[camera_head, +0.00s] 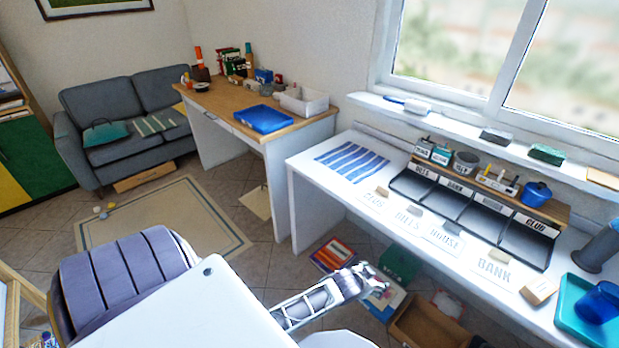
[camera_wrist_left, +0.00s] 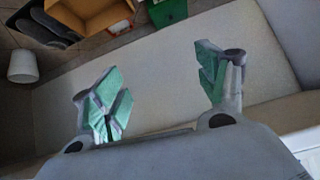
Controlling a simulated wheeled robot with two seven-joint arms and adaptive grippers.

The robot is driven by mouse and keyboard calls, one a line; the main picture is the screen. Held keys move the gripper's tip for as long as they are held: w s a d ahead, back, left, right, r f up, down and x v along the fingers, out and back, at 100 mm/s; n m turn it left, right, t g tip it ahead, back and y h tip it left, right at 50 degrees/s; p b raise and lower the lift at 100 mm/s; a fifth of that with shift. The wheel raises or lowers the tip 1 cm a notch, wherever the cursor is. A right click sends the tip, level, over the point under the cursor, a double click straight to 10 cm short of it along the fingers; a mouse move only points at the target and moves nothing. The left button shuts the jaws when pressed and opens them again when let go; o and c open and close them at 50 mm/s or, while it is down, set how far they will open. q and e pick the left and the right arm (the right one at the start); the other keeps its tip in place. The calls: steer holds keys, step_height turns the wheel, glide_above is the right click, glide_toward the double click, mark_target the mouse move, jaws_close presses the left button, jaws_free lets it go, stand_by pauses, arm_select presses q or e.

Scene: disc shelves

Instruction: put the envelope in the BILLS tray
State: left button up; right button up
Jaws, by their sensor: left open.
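A row of white envelope-like papers lies along the desk's front. They read CLUB (camera_head: 372,202), BILLS (camera_head: 408,219), HOUSE (camera_head: 443,239) and BANK (camera_head: 493,269); I cannot tell which is the envelope. Small blocks sit at their back edges. Behind them stand dark trays side by side, with the BILLS tray (camera_head: 411,184) leftmost and the CLUB tray (camera_head: 524,246) rightmost. My left gripper (camera_head: 374,280) is open and empty, in front of the desk and apart from the papers. Its green-padded fingers are spread in the wrist view (camera_wrist_left: 160,92). My right gripper is not in view.
A striped blue cloth (camera_head: 352,161) lies at the desk's left end. A teal tray (camera_head: 566,320) with a blue cup stands at the right. A small tan box (camera_head: 538,291) lies near the front edge. An open cardboard box (camera_head: 425,325) stands on the floor below.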

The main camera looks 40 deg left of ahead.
arm_select(q)
steer(key=s+a+f+g, duration=0.2)
steer(key=s+f+g, duration=0.4)
steer(key=s+f, duration=2.2)
steer(key=shift+a+f+m+g, duration=0.15)
steer(key=shift+f+m+g, duration=0.2)
steer(key=shift+m+g, duration=0.05)
steer(key=shift+o, duration=0.5)
